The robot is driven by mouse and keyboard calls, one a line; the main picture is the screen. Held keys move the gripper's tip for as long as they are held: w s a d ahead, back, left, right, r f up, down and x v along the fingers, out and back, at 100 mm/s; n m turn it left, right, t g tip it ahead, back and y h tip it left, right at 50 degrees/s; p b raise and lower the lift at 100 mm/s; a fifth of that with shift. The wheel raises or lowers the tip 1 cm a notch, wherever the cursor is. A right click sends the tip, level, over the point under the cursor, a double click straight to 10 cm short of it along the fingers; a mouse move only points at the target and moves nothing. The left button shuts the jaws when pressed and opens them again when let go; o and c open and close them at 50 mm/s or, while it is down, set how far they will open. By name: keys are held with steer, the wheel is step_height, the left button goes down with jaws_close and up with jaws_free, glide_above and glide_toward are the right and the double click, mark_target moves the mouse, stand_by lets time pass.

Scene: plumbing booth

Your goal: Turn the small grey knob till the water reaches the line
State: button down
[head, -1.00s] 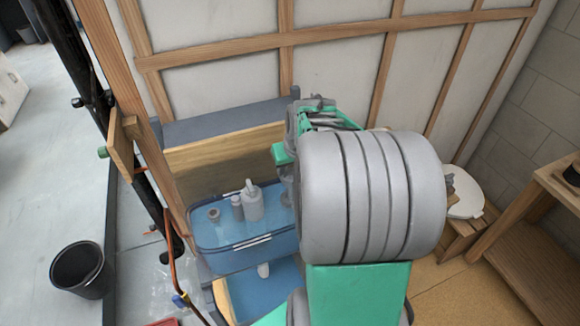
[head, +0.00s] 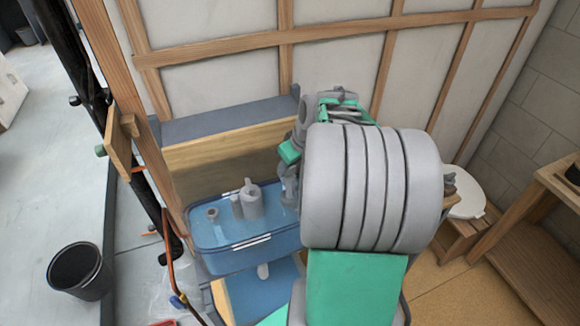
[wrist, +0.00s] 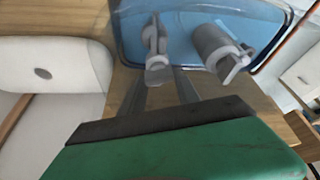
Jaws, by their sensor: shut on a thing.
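The small grey knob (wrist: 158,72) shows in the wrist view, between the two dark fingers of my gripper (wrist: 160,84). The fingers are shut on it, though the exact contact is hard to see. It is part of a grey fitting above the blue tank (wrist: 130,35). A larger grey cylinder (wrist: 212,46) with a clip-like end stands to its right. In the head view the tank (head: 225,262) holds blue water, with a grey cylinder (head: 250,203) and smaller grey parts standing in it. White marks (head: 251,243) show on its front. My fingertips are hidden there behind my arm.
A wooden board (head: 225,150) and grey ledge stand behind the tank, against the framed wall. A black bucket (head: 80,270) stands on the floor at left. A wooden post and dark pipe rise left of the tank. A wooden bench (head: 530,230) is at right.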

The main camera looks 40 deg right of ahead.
steer(key=c, duration=0.9)
jaws_free()
steer(key=v, duration=0.7)
steer(key=shift+s+r+b, duration=0.15)
steer(key=shift+r+b, duration=0.15)
steer(key=shift+r, duration=0.1)
steer(key=shift+d, duration=0.1)
